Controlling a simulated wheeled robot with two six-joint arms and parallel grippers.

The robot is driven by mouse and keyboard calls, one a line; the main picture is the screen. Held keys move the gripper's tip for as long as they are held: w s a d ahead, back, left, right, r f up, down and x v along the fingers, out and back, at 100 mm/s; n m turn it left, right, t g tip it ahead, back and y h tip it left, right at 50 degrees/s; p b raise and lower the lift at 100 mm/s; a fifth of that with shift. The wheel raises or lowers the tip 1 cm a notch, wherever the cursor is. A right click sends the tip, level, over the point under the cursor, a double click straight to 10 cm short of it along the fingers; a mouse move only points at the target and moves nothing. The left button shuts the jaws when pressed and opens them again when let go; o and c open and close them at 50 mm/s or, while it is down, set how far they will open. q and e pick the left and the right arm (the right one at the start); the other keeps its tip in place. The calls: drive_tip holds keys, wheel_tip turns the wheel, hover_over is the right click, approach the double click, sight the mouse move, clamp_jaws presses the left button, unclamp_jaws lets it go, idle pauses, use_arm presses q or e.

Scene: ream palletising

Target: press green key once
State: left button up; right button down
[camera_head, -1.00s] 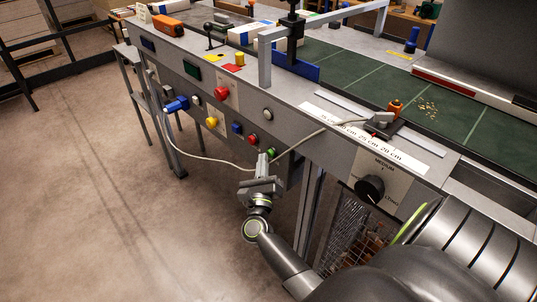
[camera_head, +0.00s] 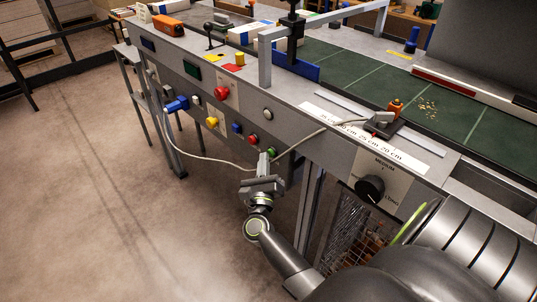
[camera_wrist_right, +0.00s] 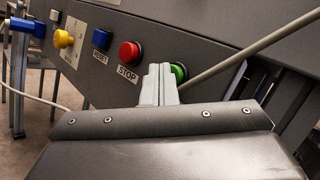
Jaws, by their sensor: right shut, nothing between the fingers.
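The green key (camera_head: 272,152) is a round button on the front panel of the grey machine, at the right end of a row of buttons. In the right wrist view the green key (camera_wrist_right: 178,72) shows just right of my fingertips, partly covered by them. My right gripper (camera_head: 263,157) is shut and empty, its fingers pointing at the panel close to the green key. In the wrist view the shut right gripper (camera_wrist_right: 159,70) overlaps the key's left edge. I cannot tell whether it touches. My left gripper is not in view.
Left of the green key are a red STOP button (camera_wrist_right: 130,54), a blue RESET button (camera_wrist_right: 101,38) and a yellow knob (camera_wrist_right: 63,38). A pale cable (camera_head: 215,159) hangs across the panel near my gripper. A black dial (camera_head: 370,188) is to the right.

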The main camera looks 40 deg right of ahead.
drive_tip(key=shift+a, duration=0.7)
drive_tip(key=a, duration=0.1)
drive_tip(key=a+b, duration=0.1)
drive_tip(key=a, duration=0.1)
drive_tip(key=a+b, duration=0.1)
drive_tip(key=a, duration=0.1)
drive_tip(key=shift+s, duration=0.25)
idle(0.6)
